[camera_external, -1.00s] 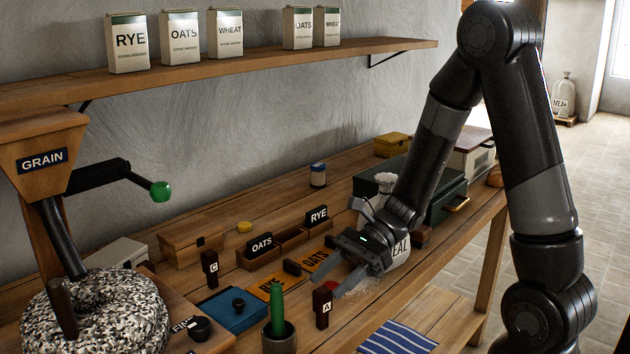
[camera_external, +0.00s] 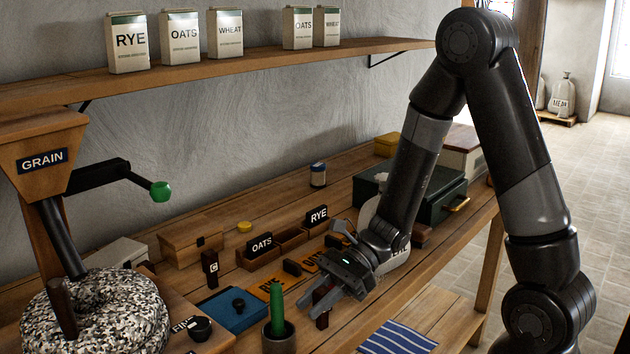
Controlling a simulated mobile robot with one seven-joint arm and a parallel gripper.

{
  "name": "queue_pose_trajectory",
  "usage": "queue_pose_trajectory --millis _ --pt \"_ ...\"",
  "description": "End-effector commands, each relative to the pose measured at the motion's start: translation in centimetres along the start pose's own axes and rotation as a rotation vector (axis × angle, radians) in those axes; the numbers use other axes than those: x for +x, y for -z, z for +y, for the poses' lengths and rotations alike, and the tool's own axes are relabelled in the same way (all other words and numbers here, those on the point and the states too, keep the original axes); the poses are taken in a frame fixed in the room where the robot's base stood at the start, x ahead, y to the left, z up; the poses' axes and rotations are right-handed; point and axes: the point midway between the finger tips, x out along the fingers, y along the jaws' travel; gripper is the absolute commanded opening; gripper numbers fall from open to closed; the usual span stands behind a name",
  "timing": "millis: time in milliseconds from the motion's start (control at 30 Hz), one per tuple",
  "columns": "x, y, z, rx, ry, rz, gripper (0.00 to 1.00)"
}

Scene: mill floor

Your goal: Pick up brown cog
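I cannot make out a thing that is clearly a brown cog. A small dark-brown piece (camera_external: 292,267) stands by the orange label cards (camera_external: 309,262), but its shape is too small to name. My gripper (camera_external: 308,309) is low over the front of the bench, pointing left and down. A similar block marked C (camera_external: 210,268) stands farther left.
Near my fingers stand a dark pot with a green upright piece (camera_external: 278,338) and a blue tray with a black knob (camera_external: 232,318). Behind are compartments labelled OATS (camera_external: 261,245) and RYE (camera_external: 317,215). A green case (camera_external: 440,200) is behind my arm. A striped cloth (camera_external: 398,338) lies below.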

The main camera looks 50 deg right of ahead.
Motion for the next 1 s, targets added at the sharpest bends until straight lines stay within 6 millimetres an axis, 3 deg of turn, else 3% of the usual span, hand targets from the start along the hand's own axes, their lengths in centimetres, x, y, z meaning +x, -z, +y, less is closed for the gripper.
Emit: queue_pose_trajectory --millis 267,667,1000 --pt "0.0 0.0 0.0 0.000 0.000 0.000 0.00" --pt "-0.2 -0.5 -0.1 -0.003 0.001 0.000 0.00" --pt "-1.7 -4.0 -0.1 -0.006 0.003 0.000 0.00"
